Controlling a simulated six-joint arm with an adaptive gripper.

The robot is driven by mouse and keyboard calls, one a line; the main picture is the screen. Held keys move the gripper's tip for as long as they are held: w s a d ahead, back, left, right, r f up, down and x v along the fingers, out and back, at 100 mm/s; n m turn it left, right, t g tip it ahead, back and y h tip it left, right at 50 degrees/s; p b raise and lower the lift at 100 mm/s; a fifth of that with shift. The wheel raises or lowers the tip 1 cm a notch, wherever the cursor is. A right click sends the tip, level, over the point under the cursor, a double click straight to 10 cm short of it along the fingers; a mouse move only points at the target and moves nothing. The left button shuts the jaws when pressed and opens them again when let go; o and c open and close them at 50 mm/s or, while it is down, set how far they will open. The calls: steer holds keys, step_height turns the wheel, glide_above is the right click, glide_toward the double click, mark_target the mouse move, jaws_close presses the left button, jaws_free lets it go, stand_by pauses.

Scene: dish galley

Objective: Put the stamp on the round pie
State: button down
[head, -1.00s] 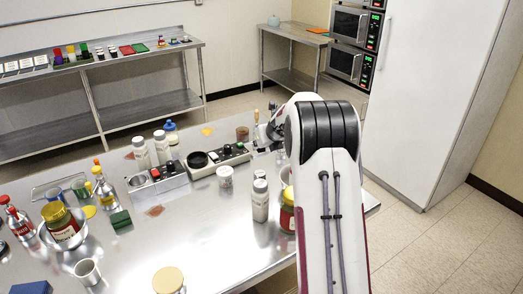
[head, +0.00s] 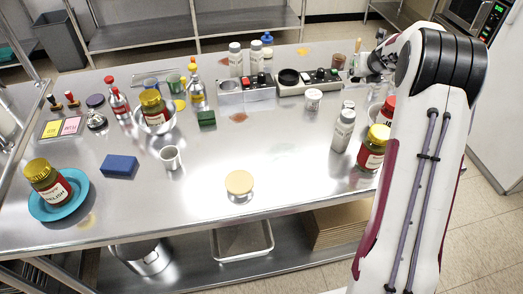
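Two small stamps with red tops stand at the far left of the table, one left stamp (head: 54,103) and one right stamp (head: 72,98). A dark-knobbed piece with a silvery base (head: 96,118) stands beside them; I cannot tell if it is a stamp too. A round tan disc (head: 239,182) sits on a small pale base near the front edge, the only pie-like thing I see. My gripper (head: 366,66) is partly hidden behind my arm at the table's far right. Its fingers are not clear. It is far from the stamps and the disc.
A yellow and a pink pad (head: 72,125) lie near the stamps. A blue block (head: 119,166), a metal cup (head: 171,157), a blue plate with a jar (head: 75,207) and a bowl with a jar (head: 140,122) stand left. Bottles and a jar (head: 372,150) crowd right.

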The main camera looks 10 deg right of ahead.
steer(key=w+a+r, duration=0.1)
steer(key=a+r, duration=0.3)
steer(key=n+g+y, duration=0.5)
steer(key=n+y, duration=0.5)
steer(key=n, duration=0.5)
glide_above(234, 180)
steer(key=s+d, duration=0.1)
steer(key=d, duration=0.2)
steer(key=shift+s+f+n, duration=0.15)
steer(key=shift+f+n, duration=0.15)
steer(key=shift+f, duration=0.05)
steer(key=shift+f, duration=0.15)
steer(key=shift+f, duration=3)
steer(key=shift+f, duration=1.9)
